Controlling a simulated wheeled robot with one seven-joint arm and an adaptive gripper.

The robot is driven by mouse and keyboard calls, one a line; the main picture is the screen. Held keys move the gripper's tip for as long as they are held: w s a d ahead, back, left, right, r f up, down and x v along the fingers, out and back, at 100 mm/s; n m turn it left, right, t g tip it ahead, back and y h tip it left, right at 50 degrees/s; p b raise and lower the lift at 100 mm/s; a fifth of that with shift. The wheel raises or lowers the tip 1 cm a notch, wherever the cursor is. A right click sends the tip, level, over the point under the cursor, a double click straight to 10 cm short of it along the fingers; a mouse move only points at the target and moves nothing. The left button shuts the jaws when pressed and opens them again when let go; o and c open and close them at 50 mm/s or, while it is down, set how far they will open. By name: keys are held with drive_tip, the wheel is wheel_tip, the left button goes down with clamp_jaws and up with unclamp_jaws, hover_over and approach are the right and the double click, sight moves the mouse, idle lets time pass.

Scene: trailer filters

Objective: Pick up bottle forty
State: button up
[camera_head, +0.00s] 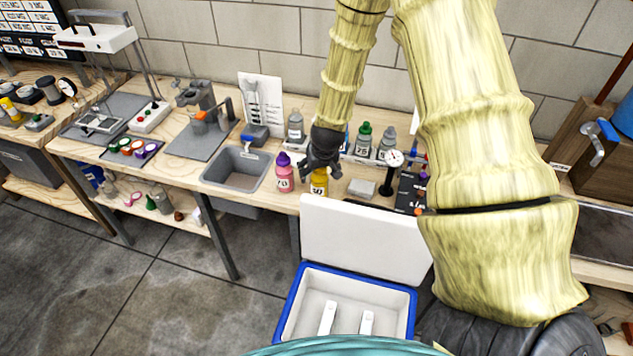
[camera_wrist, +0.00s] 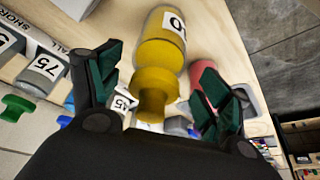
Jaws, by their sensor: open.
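A yellow bottle (camera_head: 319,189) stands near the front edge of the wooden bench. Its label ends in 0, but the first digit is not clear. My gripper (camera_head: 322,168) is directly above it, hiding its top in the head view. In the wrist view, the yellow bottle (camera_wrist: 160,65) points its narrow neck in between the two spread green-padded fingers of my gripper (camera_wrist: 163,88). Gaps show on both sides of the neck, so the gripper is open and not holding it.
A pink bottle (camera_head: 285,179) with a purple cap stands close on the left; it shows beside the right finger in the wrist view (camera_wrist: 200,100). Grey and green-capped bottles (camera_head: 363,142) stand behind. A grey bin (camera_head: 237,169) is further left. An open blue-and-white cooler (camera_head: 290,318) sits in front.

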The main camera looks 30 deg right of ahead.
drive_tip(key=shift+s+d+f+p, duration=0.2)
drive_tip(key=shift+s+f+p, duration=0.3)
drive_tip(key=shift+s, duration=0.25)
drive_tip(key=shift+f, duration=0.25)
drive_tip(key=shift+w+f+p, duration=0.3)
drive_tip(key=shift+w+f, duration=0.65)
drive_tip(key=shift+f, duration=0.05)
drive_tip(key=shift+s+d+r, duration=0.1)
drive_tip(key=shift+s+r, duration=0.15)
drive_tip(key=shift+s, duration=0.1)
drive_tip(key=shift+c, duration=0.6)
drive_tip(key=shift+w+f, duration=0.1)
drive_tip(key=shift+w, duration=0.05)
drive_tip(key=c, duration=1.3)
drive_tip(key=shift+r, duration=0.2)
